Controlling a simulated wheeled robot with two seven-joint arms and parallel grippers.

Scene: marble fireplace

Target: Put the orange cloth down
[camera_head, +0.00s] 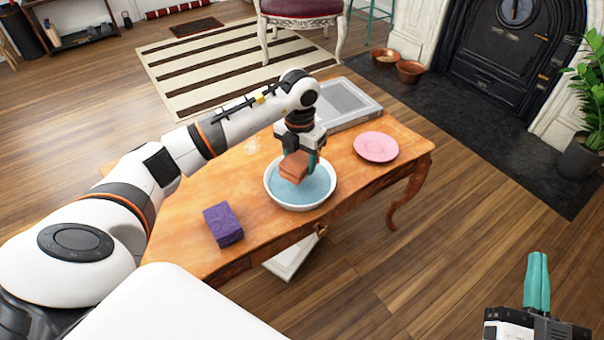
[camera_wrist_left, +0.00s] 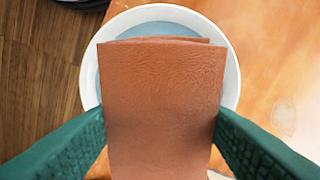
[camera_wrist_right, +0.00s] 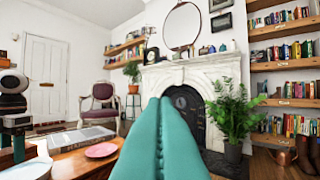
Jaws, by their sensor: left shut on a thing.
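The orange cloth (camera_head: 294,166) is a folded orange-brown block, held above a white bowl (camera_head: 271,192) of blue water on the wooden table. My left gripper (camera_head: 301,163) is shut on the cloth. In the left wrist view the cloth (camera_wrist_left: 160,100) sits between the two green fingers (camera_wrist_left: 160,140), with the bowl's rim (camera_wrist_left: 233,78) showing behind it. I cannot tell whether the cloth touches the water. My right gripper (camera_head: 537,282) is off to the right, over the floor, away from the table. Its green fingers (camera_wrist_right: 162,135) are together with nothing between them.
On the table (camera_head: 181,240), a purple block (camera_head: 223,224) lies left of the bowl. A pink plate (camera_head: 376,147) lies to its right, and a grey-white flat box (camera_head: 348,101) lies behind. Bare wood shows between the purple block and the bowl, and near the plate.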

